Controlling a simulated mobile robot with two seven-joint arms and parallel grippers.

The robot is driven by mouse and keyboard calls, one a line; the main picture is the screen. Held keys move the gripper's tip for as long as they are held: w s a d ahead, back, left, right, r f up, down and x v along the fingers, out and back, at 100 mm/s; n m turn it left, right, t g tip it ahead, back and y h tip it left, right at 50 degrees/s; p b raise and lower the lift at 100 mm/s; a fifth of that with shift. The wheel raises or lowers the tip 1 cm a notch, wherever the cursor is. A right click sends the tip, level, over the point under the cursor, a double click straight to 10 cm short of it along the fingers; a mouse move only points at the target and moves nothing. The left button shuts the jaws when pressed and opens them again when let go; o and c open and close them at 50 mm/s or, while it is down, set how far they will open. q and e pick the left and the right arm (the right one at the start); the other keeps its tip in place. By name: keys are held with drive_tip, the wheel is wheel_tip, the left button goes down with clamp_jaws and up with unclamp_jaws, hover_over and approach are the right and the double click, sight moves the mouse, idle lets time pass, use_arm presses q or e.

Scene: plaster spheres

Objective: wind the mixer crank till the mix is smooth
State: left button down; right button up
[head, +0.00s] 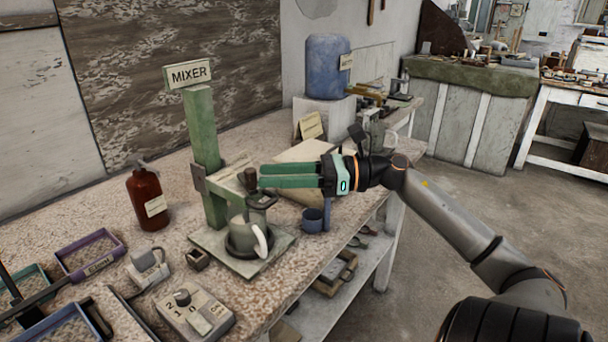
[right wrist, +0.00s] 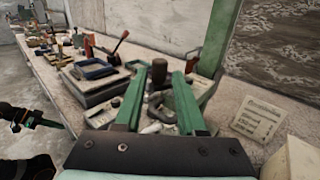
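The mixer has a green post (head: 202,130) with a MIXER sign (head: 188,74) and a square base on the bench. A pale jug (head: 240,233) stands in a dark ring on the base; its contents are hidden. A dark upright crank knob (head: 248,179) is above the jug and shows in the right wrist view (right wrist: 158,70). My right gripper (head: 262,176) is open, its green fingers (right wrist: 160,72) apart. Its tips are close to the knob; I cannot tell if they touch it. My left gripper (right wrist: 45,123) shows partly at the left of the right wrist view, its opening unclear.
A brown-red bottle (head: 148,198) stands left of the mixer. A dial box (head: 195,314) and a purple-rimmed tray (head: 90,254) are near the front left. A small blue mug (head: 312,219) is right of the jug. A blue drum (head: 327,66) stands behind.

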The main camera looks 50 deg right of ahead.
drive_tip(key=shift+v, duration=2.55)
